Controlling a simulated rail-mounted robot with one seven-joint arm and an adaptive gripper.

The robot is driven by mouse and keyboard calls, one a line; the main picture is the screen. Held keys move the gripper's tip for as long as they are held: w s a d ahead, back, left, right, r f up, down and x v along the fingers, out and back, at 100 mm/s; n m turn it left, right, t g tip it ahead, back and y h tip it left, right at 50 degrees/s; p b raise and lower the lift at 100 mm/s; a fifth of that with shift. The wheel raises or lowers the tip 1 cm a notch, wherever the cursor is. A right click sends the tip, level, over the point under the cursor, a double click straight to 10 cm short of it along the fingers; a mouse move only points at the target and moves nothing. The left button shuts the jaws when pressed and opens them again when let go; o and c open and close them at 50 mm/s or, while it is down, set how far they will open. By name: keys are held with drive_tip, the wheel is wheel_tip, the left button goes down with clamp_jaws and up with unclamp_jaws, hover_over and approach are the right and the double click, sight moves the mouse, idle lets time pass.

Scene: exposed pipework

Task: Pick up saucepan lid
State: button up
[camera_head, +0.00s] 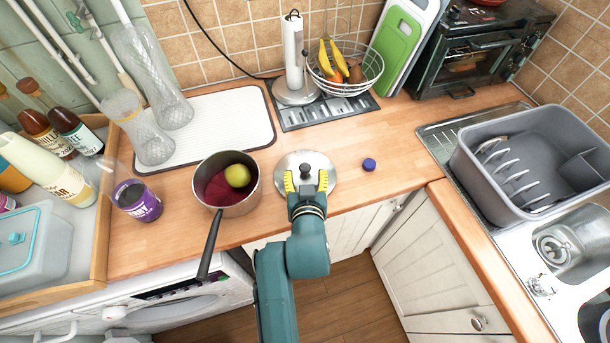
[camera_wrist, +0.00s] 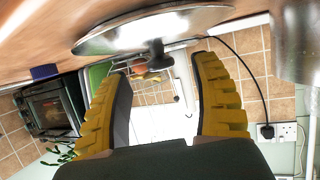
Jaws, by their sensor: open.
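The saucepan lid (camera_head: 310,160) is a round silver lid with a black knob, lying on the wooden counter near its front edge. In the wrist view the lid (camera_wrist: 150,28) is at the top, with its black knob (camera_wrist: 157,54) hanging between the upper ends of my fingers in that picture. My gripper (camera_head: 306,180) has yellow fingers and is open, with one finger on either side of the knob in the head view. In the wrist view my gripper (camera_wrist: 162,80) shows a wide gap between the fingers, and neither finger visibly touches the knob.
A saucepan (camera_head: 228,200) holding a yellow-green fruit stands left of the lid, its handle pointing forward. A small blue cap (camera_head: 369,164) lies to the right. A fruit basket (camera_head: 345,72) and paper towel holder (camera_head: 294,60) stand behind. A grey dish rack (camera_head: 520,205) is far right.

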sight(305, 172)
drive_tip(key=x, duration=0.4)
drive_tip(key=shift+r+b, duration=0.1)
drive_tip(key=shift+b, duration=0.3)
drive_tip(key=shift+s, duration=0.15)
clamp_jaws()
